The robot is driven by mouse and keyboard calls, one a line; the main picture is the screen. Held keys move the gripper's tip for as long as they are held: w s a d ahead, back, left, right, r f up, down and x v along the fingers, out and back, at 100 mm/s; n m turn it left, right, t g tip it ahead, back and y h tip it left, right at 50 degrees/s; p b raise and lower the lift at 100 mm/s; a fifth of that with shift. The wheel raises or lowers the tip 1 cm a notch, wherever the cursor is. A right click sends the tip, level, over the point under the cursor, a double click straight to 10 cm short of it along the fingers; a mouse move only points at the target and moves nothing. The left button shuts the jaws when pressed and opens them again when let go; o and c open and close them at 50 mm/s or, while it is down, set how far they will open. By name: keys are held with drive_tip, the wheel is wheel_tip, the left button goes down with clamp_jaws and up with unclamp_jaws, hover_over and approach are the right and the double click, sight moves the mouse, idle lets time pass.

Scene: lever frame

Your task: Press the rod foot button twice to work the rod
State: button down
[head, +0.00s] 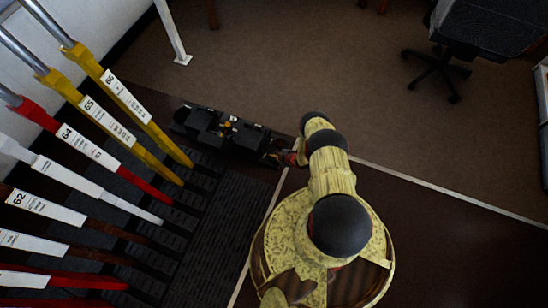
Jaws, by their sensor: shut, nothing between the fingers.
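My gripper (277,159) is small and dark at the end of my arm, shut and empty. It is at the right end of a low black unit (225,131) at the far end of the lever frame. I cannot tell whether it touches the unit. The unit has small yellowish and pale details on top. I cannot pick out the rod foot button for certain; it may be on this unit or hidden by my gripper. The rod itself cannot be told apart either.
Tall levers in yellow, red, white and brown lean across the left, including the yellow lever 66 (137,112) and red lever 64 (100,154). A black ribbed tread (215,245) runs beside them. An office chair (450,60) stands at upper right. Brown floor is clear between.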

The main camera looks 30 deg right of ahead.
drive_tip(key=shift+r+p, duration=1.3)
drive_tip(key=shift+r, duration=1.15)
